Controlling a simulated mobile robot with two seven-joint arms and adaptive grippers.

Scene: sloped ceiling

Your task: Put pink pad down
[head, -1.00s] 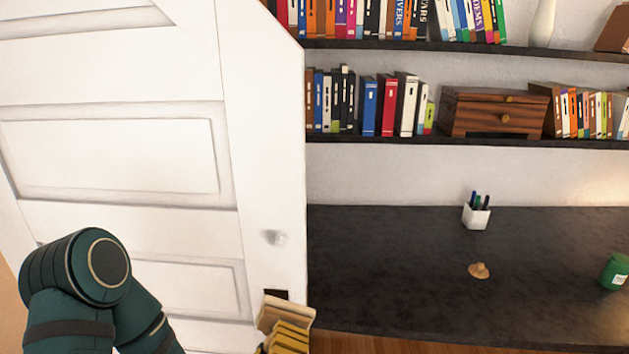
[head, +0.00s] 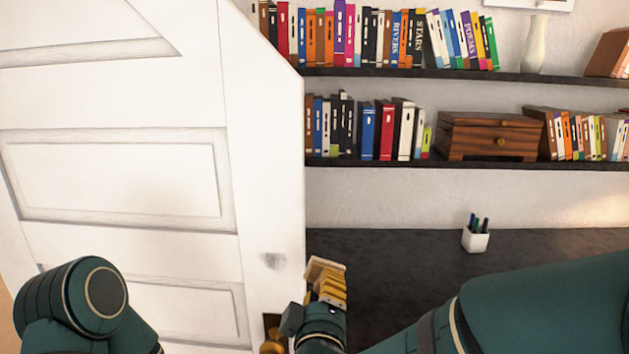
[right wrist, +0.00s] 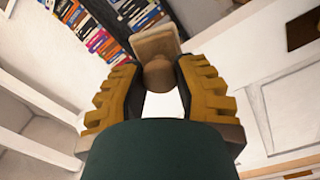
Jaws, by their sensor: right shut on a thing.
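My right gripper (head: 328,284) has yellow fingers closed on a flat tan block, the pad (head: 324,267). No clear pink shows on it. In the right wrist view the pad (right wrist: 153,44) sticks out beyond the fingertips (right wrist: 157,76), which grip its round knob (right wrist: 159,74). In the head view the pad is held beside the white door's right edge, with the dark desk behind it. I cannot tell its distance from either. My left arm is at lower left; its gripper is out of view.
The white door (head: 115,180) fills the left, with a grey smudge (head: 274,261) and a brass knob (head: 273,342). The dark desk (head: 400,262) holds a white pen cup (head: 476,238). Shelves with books and a wooden box (head: 490,136) are above. My right arm hides the desk's right front.

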